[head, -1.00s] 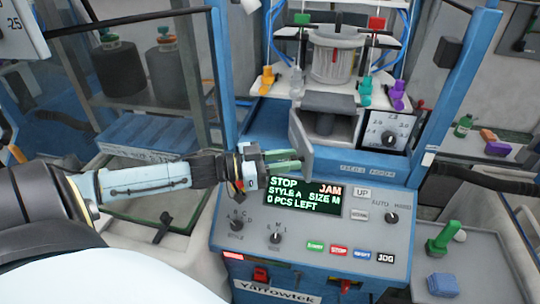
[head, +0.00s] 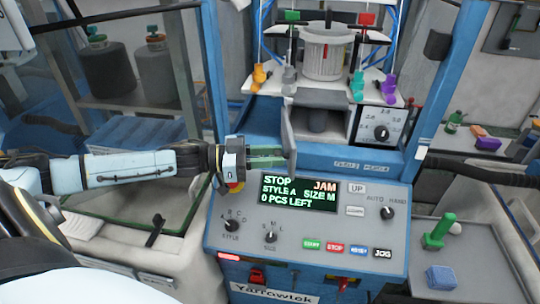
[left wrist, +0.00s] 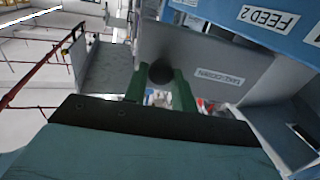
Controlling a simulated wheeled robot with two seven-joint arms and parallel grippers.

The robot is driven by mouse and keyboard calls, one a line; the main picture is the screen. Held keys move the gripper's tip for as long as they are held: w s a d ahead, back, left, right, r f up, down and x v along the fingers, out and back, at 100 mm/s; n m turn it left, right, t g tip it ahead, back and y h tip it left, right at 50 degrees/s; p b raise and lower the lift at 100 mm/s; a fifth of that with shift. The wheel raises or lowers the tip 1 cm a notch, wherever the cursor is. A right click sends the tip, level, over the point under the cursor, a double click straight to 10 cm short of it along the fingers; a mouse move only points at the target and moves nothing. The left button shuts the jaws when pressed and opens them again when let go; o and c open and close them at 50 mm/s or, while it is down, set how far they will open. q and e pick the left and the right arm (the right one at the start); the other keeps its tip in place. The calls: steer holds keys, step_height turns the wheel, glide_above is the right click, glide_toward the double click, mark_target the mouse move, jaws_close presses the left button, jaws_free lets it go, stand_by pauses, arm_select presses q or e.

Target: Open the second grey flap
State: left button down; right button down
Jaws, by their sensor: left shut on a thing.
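The grey flap (head: 289,134) on the blue knitting machine stands swung out to the left, seen nearly edge-on in the head view. The grey opening (head: 322,117) beside it is uncovered. My left gripper (head: 283,156) comes in from the left with its green fingers at the flap's lower part. In the left wrist view the fingers (left wrist: 160,78) are shut around a dark round knob (left wrist: 160,71) on the flap's grey face (left wrist: 190,45), which bears a "TAKE-DOWN" label. My right gripper is not in view.
The control panel (head: 325,230) with a display (head: 299,193) reading "STOP JAM" lies just below the gripper. Coloured yarn carriers and a white drum (head: 326,54) are above the opening. A blue frame post (head: 452,80) stands at right.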

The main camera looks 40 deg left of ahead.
arm_select(q)
steer(key=c, duration=1.2)
jaws_free()
steer(key=shift+o, duration=0.2)
steer(key=shift+r, duration=0.1)
step_height(320, 180, up, 10)
